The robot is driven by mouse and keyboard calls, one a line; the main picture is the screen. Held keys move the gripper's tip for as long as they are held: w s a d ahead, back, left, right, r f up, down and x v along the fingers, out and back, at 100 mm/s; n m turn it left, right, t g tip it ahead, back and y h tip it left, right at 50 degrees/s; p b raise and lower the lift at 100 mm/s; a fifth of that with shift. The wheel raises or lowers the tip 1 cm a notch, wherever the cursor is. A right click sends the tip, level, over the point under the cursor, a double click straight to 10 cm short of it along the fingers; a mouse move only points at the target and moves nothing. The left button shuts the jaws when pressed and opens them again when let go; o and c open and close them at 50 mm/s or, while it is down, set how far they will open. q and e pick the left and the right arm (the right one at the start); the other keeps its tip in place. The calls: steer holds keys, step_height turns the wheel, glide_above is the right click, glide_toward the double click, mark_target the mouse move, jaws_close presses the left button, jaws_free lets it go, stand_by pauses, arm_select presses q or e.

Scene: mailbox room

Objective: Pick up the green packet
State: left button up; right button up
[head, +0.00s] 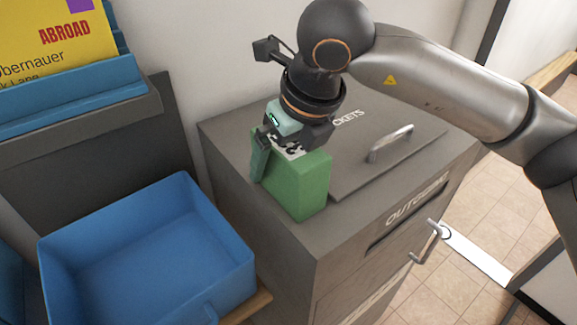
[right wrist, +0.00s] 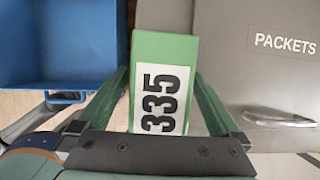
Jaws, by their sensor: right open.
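The green packet (head: 300,182) stands upright on top of the grey cabinet (head: 340,225), near its left side. In the right wrist view the packet (right wrist: 165,47) shows a white label reading 335. My right gripper (head: 282,158) is directly over the packet. Its jaws are open, with one green finger on each side of the packet in the right wrist view (right wrist: 165,95). I cannot tell whether the fingers touch it. My left gripper is not clearly seen in the head view.
A blue tray (head: 150,262) stands left of the cabinet. A hatch lid marked PACKETS with a metal handle (head: 391,143) lies right of the packet. An outgoing slot and another handle (head: 427,243) are on the cabinet's front. A blue rack (head: 80,100) holds a yellow ABROAD card.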

steer(key=shift+f+b, duration=0.2)
steer(key=shift+b, duration=0.25)
steer(key=shift+c, duration=0.2)
steer(key=c, duration=1.5)
jaws_close()
steer(key=shift+r, duration=0.15)
